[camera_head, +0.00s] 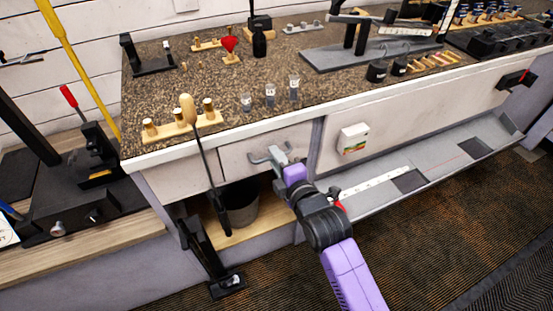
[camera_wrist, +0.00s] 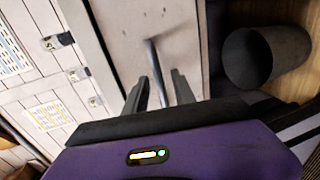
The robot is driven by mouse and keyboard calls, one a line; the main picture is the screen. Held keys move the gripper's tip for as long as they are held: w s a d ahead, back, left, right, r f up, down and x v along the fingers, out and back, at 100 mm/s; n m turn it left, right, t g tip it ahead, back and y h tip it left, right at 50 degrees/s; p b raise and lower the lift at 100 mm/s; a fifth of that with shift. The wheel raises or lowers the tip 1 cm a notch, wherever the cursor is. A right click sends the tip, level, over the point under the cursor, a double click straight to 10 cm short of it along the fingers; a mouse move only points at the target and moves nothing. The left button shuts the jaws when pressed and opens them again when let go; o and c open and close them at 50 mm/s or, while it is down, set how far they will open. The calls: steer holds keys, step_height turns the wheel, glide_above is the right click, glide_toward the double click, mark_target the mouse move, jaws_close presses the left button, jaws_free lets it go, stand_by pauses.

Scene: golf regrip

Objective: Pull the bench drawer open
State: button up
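The bench drawer (camera_head: 240,162) is a pale front panel under the speckled bench top and looks shut, flush with the bench. Its grey bar handle (camera_head: 259,157) sticks out from the front. My gripper (camera_head: 277,154) is at the handle, at the end of my purple and black arm. In the wrist view my gripper (camera_wrist: 160,84) has its two dark fingers apart, one on each side of the handle (camera_wrist: 154,62). Gaps show between the fingers and the bar. The drawer front (camera_wrist: 130,22) fills the upper middle of that view.
A dark bin (camera_head: 244,207) stands on the wooden shelf below the drawer; it also shows in the wrist view (camera_wrist: 246,58). A grey tray (camera_head: 375,205) juts out low at right. Small cups (camera_head: 270,96) stand on the bench top.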

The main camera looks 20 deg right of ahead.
jaws_close()
stand_by(1.5)
